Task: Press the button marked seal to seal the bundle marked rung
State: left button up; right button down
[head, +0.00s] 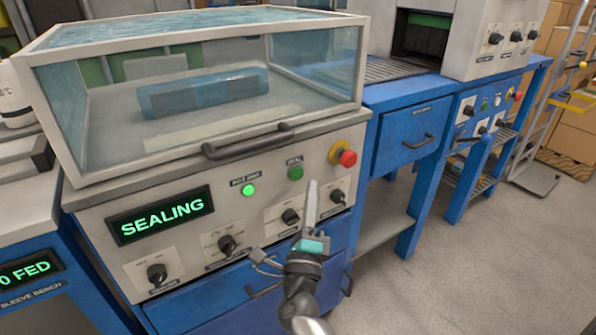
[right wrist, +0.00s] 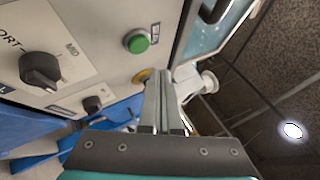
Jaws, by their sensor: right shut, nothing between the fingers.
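The seal button (head: 295,172) is a green round button on the sealing machine's front panel, with a small plate above it. A green button (right wrist: 137,41) also shows in the right wrist view, apart from the fingers. A bundle in blue wrap (head: 204,92) lies inside the machine's clear cover; I cannot read its mark. The display (head: 162,215) reads SEALING. My right gripper (head: 312,184) is shut and empty, its fingers pointing up in front of the panel, just right of and below the button. Its closed fingers (right wrist: 162,74) show in the right wrist view. My left gripper is out of view.
A red stop knob (head: 347,158) on a yellow ring sits right of the seal button. A lit green lamp (head: 249,190) is to its left. Black rotary knobs (head: 291,216) line the panel below. The cover's handle (head: 247,142) sticks out above. Open floor (head: 480,270) lies right.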

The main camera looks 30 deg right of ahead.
jog(key=shift+s+d+p, duration=0.1)
jog(key=shift+s+p, duration=0.25)
jog(key=shift+s, duration=1)
